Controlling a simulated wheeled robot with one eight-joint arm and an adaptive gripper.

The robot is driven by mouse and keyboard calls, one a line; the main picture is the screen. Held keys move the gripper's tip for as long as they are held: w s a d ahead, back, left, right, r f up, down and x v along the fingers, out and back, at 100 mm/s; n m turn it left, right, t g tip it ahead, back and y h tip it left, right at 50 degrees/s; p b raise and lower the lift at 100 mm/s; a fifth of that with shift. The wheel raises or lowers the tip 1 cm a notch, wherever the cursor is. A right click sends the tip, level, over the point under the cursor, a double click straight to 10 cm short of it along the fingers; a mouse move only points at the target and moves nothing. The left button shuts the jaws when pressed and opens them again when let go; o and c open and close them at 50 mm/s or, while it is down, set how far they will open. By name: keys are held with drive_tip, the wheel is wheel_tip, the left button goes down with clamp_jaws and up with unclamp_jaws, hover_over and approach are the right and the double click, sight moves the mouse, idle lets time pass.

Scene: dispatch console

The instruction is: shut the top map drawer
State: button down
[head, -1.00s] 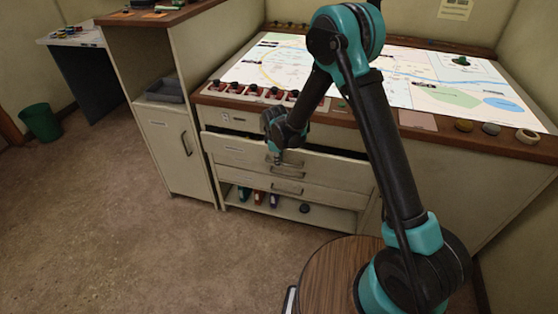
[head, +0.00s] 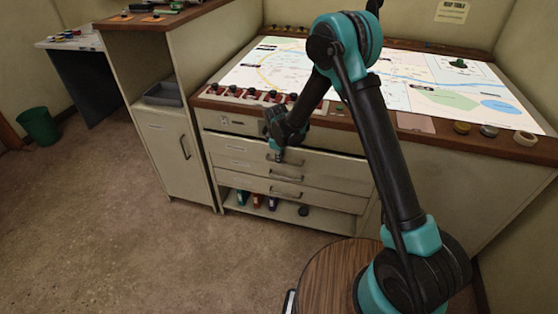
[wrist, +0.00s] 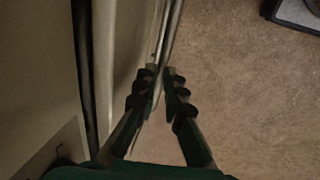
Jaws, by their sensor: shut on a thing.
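The top map drawer (head: 328,167) is the upper of the pale drawer fronts under the map table. Its front stands nearly flush with the cabinet, with a thin dark line along its top edge. In the wrist view a narrow dark gap (wrist: 86,70) runs along the left, beside the pale drawer front (wrist: 118,50). My gripper (head: 279,158) is at that drawer's handle; in the wrist view the fingers (wrist: 160,95) are closed around the thin metal handle (wrist: 168,40). The fingers partly hide the handle.
Lower drawers (head: 250,181) sit below, above an open shelf (head: 285,212) holding several coloured binders. The map table (head: 420,122) overhangs above. A cupboard (head: 172,150) stands at left. The floor (head: 130,240) in front is clear.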

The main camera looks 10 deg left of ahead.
drive_tip(key=c, duration=1.6)
unclamp_jaws()
wheel_tip(320, 180, up, 12)
drive_tip(key=s, duration=0.2)
drive_tip(key=shift+s+f, duration=0.1)
